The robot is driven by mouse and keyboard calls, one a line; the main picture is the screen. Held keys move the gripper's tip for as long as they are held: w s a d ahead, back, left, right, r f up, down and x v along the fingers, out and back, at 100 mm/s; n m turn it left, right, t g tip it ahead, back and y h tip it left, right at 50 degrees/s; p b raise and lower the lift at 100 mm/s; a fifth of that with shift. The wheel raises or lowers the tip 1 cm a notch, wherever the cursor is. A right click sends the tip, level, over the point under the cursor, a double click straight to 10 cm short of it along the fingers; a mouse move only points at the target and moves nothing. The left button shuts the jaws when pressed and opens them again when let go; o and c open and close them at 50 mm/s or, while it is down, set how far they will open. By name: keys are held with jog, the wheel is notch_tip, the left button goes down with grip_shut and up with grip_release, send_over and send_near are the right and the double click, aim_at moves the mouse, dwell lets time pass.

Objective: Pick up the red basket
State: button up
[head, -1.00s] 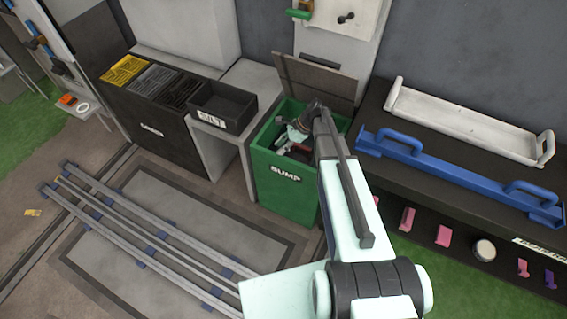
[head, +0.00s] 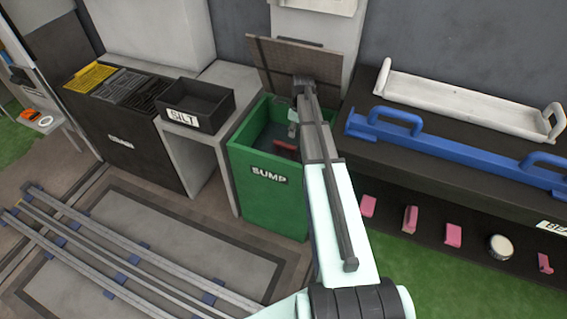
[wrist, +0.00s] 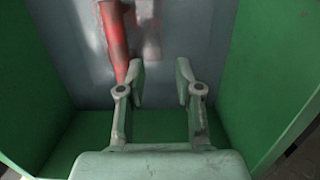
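A green bin (head: 265,204) marked "SUMP" stands with its brown lid (head: 300,70) raised. A red piece (head: 286,149) shows inside it, partly hidden by my arm. In the wrist view it is a long red bar (wrist: 114,38) against a grey, shiny surface, left of and beyond my left finger. No full basket shape can be made out. My gripper (wrist: 160,72) is open, its two pale fingers apart with nothing between them. It is inside the bin, between the green walls. Whether the left fingertip touches the red bar I cannot tell.
A black "SILT" tray (head: 197,106) sits on a grey bench left of the bin. A black cabinet (head: 122,140) stands further left. A dark shelf on the right bears a blue handled bar (head: 455,150) and a white tray (head: 460,100). Rails (head: 110,260) cross the floor.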

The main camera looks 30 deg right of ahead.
jog(key=b, duration=0.8)
send_over(288, 158)
jog(key=f, duration=1.1)
jog(key=shift+s+d+f, duration=0.15)
jog(key=shift+s+d, duration=0.15)
jog(key=shift+s, duration=0.05)
jog(key=f+b, duration=0.5)
jog(key=shift+w+a, duration=0.15)
jog(key=shift+w, duration=0.2)
grip_shut()
